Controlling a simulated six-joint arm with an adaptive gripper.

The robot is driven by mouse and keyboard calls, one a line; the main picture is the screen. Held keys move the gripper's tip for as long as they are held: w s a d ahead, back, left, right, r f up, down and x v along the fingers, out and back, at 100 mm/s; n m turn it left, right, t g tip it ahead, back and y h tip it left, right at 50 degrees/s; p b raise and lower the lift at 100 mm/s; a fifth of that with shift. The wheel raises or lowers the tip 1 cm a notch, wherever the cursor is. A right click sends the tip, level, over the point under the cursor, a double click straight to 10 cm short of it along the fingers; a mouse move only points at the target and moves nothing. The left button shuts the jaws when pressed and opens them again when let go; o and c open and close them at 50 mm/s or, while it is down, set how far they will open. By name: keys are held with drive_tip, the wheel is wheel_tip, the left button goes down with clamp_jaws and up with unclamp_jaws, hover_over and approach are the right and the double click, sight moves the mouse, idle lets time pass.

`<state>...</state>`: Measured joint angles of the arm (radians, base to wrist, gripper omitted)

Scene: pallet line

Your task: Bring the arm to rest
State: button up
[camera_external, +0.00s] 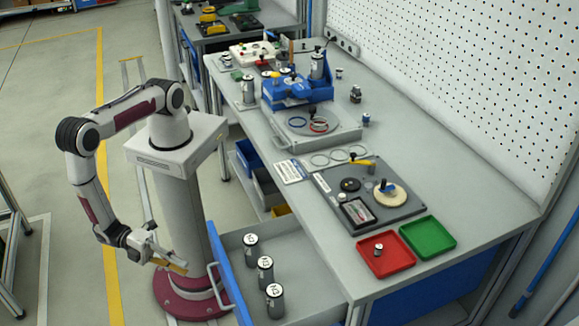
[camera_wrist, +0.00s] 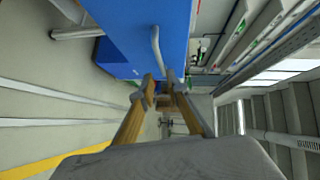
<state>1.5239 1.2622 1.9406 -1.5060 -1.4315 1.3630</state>
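My arm is bent, folded out to the left of its pedestal in the external view, and hangs low. My gripper (camera_external: 172,264) is beside the pedestal, left of the open drawer, above the floor and away from the bench top. In the wrist view my gripper (camera_wrist: 162,88) shows two tan fingers with a gap between their tips and nothing held. The blue drawer front (camera_wrist: 150,38) with its pale handle lies beyond the fingertips.
The open drawer (camera_external: 219,283) holds several labelled cylinders (camera_external: 265,268). The bench (camera_external: 420,160) carries a blue fixture (camera_external: 298,90), a grey plate with parts, a red tray (camera_external: 386,264) and a green tray (camera_external: 428,238). Floor to the left is clear.

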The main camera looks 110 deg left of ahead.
idle(0.5)
drive_tip(key=s+d+f+n+g+h, duration=0.15)
drive_tip(key=s+f+g, duration=0.3)
drive_tip(key=f, duration=0.65)
drive_tip(key=s+d+n+g, duration=0.3)
drive_tip(key=s+d+g, duration=0.1)
drive_tip(key=s+g, duration=0.3)
drive_tip(key=w+a+r+n+g, duration=0.15)
drive_tip(key=a+r, duration=0.25)
drive_tip(key=r, duration=0.4)
drive_tip(key=a+r+n+g, duration=0.1)
drive_tip(key=a+r+g, duration=0.1)
drive_tip(key=a+r, duration=0.35)
drive_tip(key=w+a+r+n+g, duration=0.1)
drive_tip(key=a+r+g, duration=0.1)
drive_tip(key=r, duration=0.8)
drive_tip(key=w+a+r+n+t, duration=0.1)
drive_tip(key=a+r+n+t, duration=0.1)
drive_tip(key=a+r, duration=0.5)
drive_tip(key=w+a+r+n+t+y, duration=0.1)
drive_tip(key=a+r, duration=0.7)
drive_tip(key=a, duration=0.8)
drive_tip(key=w+a+r+n+t, duration=0.1)
drive_tip(key=a+r+n+t, duration=0.2)
drive_tip(key=a, duration=0.8)
wheel_tip(320, 180, up, 5)
drive_tip(key=shift+a+f+n+y, duration=0.2)
drive_tip(key=shift+a+n+y, duration=0.15)
drive_tip(key=shift+n, duration=0.85)
